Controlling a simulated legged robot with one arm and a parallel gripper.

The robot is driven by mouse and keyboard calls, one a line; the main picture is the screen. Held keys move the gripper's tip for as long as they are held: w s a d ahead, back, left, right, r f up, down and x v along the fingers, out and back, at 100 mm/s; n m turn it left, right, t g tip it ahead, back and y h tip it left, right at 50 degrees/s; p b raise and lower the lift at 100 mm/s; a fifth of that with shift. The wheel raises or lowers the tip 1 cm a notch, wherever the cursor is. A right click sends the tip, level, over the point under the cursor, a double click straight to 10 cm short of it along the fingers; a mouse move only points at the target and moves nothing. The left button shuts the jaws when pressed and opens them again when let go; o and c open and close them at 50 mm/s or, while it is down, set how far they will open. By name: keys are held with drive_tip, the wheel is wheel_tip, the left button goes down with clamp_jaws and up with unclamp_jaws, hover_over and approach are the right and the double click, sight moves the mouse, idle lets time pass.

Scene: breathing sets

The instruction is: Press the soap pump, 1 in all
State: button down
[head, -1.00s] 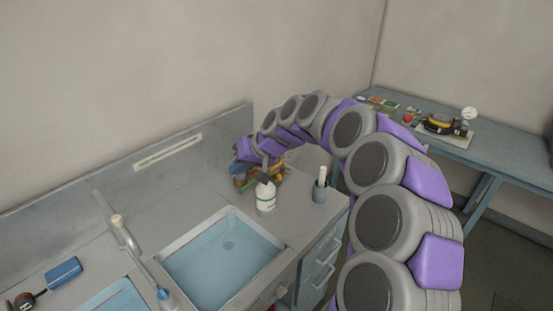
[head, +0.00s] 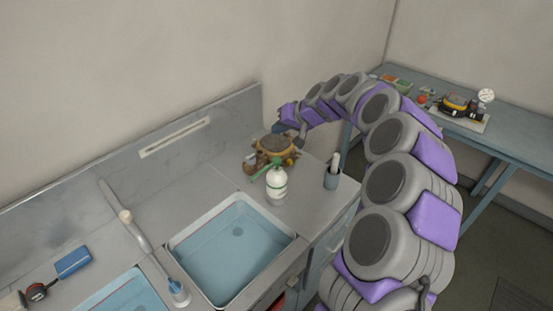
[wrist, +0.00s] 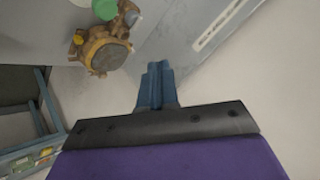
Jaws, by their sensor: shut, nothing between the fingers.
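The soap pump (head: 277,187) is a white bottle with a green head. It stands upright on the counter behind the sink's right corner. Its green top shows in the head view, and a green round part (wrist: 104,8) shows at the top edge of the wrist view. My gripper (wrist: 157,68) is shut and empty, with its blue-grey fingers together. In the head view, it is above and behind the bottle, near the wall, apart from the pump; its fingers are small and partly hidden there.
A brown and yellow device (head: 275,150) sits just behind the bottle and also shows in the wrist view (wrist: 108,50). The sink basin (head: 232,242) and tap (head: 125,217) lie left. A side table (head: 505,142) stands at right.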

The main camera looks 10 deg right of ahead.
sight(279, 160)
drive_tip(key=shift+f+b, duration=2.05)
drive_tip(key=shift+f, duration=2.3)
drive_tip(key=shift+f+b, duration=0.3)
drive_tip(key=shift+f, duration=0.05)
drive_tip(key=shift+s+f+b, duration=0.1)
drive_tip(key=shift+f+b, duration=0.45)
drive_tip(key=shift+f, duration=0.4)
drive_tip(key=shift+r, duration=0.2)
drive_tip(key=shift+r+p, duration=0.55)
drive_tip(key=shift+r, duration=0.6)
drive_tip(key=shift+r+p, duration=1)
drive_tip(key=shift+r, duration=1.55)
